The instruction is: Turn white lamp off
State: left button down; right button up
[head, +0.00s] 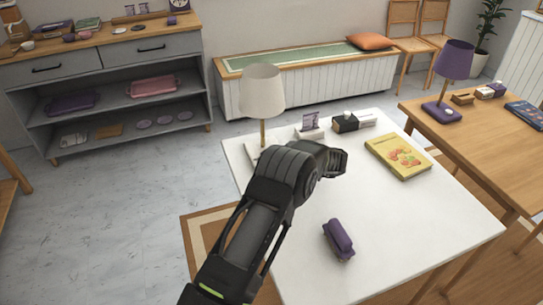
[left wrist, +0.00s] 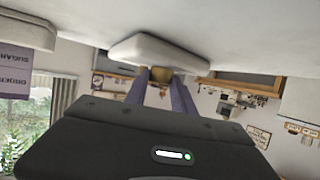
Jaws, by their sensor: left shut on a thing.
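The white lamp (head: 263,92) stands upright at the back left of the white table, with a pale shade and a brass stem. I cannot tell whether it is lit. Its pale base (left wrist: 165,48) shows upside down in the left wrist view. My left arm covers part of the base in the head view. My left gripper (left wrist: 163,90) is at the lamp; in the left wrist view its two fingers are on either side of a brass-coloured part (left wrist: 160,74) by the base. Its fingertips are hidden in the head view. My right gripper is not in view.
The white table (head: 290,230) also holds a card stand (head: 310,128), a dark box (head: 345,123), a yellow book (head: 397,156) and a small purple object (head: 339,238). A purple lamp (head: 455,60) stands on the wooden table at right. The white table's front middle is mostly clear.

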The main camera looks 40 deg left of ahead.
pick_arm(q)
jog(key=shift+w+a+f+n+g+b, duration=0.1)
jog(key=shift+f+n+g+b, duration=0.05)
jog(key=shift+n+g+b, duration=0.7)
jog(key=shift+g, duration=0.25)
jog(key=shift+r, duration=0.2)
jog(key=c, duration=1.1)
grip_release()
jog(key=shift+o, duration=0.2)
jog(key=shift+p+v, duration=0.4)
jog(key=shift+v, duration=3.5)
